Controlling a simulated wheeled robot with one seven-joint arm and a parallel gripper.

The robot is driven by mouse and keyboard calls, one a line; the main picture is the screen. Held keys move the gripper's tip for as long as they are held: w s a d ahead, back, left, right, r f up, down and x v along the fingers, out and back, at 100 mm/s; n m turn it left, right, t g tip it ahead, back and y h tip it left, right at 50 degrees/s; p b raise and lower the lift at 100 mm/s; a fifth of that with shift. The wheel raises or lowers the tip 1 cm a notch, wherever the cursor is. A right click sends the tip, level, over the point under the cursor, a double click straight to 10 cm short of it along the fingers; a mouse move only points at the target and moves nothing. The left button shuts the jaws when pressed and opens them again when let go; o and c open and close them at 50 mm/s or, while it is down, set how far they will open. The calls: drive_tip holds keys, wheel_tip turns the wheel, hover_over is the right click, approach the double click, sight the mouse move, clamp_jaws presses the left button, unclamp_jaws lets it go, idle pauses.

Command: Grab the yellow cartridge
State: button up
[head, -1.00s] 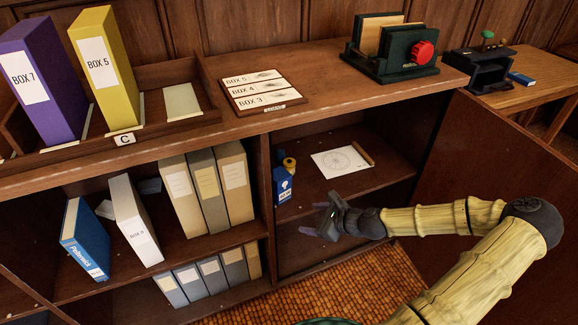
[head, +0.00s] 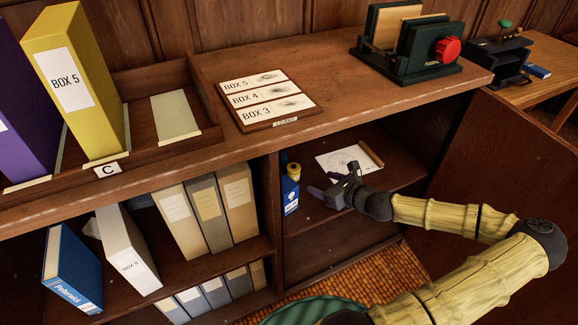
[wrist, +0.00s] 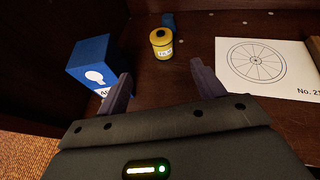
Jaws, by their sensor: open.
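The yellow cartridge (wrist: 162,43) is a small upright cylinder with a dark top and a pale label, standing on the cabinet shelf. In the head view the cartridge (head: 293,169) shows only in part, behind a blue box. My gripper (wrist: 160,82) is open and empty, with the cartridge ahead of it, beyond the fingertips and roughly between their lines. In the head view my gripper (head: 318,194) reaches into the cabinet from the right, at the shelf opening. Nothing is between the fingers.
The blue box (wrist: 92,63) with a white bulb mark stands close to the left finger. A dark blue item (wrist: 168,20) sits behind the cartridge. A paper with a wheel drawing (wrist: 266,66) lies to the right. A cabinet divider (head: 265,200) is left of the blue box.

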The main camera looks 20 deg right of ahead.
sight(298, 172)
drive_tip(key=shift+w, duration=0.3)
drive_tip(key=shift+s, duration=0.1)
drive_tip(key=b+x, duration=0.4)
drive_tip(key=x, duration=0.7)
drive_tip(key=shift+w+a+f+b, duration=0.1)
drive_tip(key=shift+w+b, duration=0.2)
drive_tip(key=shift+w, duration=0.3)
drive_tip(key=b+x, duration=0.3)
drive_tip(key=x, duration=0.2)
drive_tip(key=shift+f, duration=0.15)
